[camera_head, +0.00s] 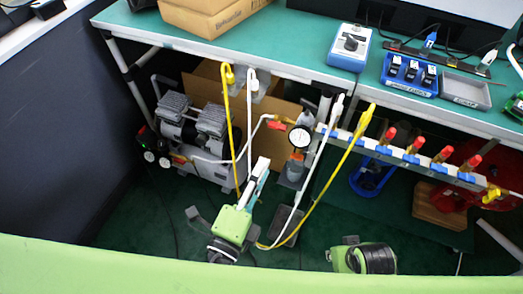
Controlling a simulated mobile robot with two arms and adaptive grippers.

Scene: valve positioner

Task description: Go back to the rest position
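My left gripper (222,226) shows low in the middle of the head view, at a green and black wrist. Dark grey finger parts stand apart on its two sides, and I see nothing held between them. It hangs in front of the bench, close to the hanging hoses. My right gripper (340,247) is lower and to the right, beside a green and black arm part. Its fingers are mostly hidden, so I cannot tell its opening.
A green-topped bench (290,40) carries a blue box (350,47), a blue tray (408,75) and a cardboard box (215,15). Below are a compressor (190,125), a pressure gauge (299,137), yellow and white hoses and a valve manifold (400,155). Some floor at left is clear.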

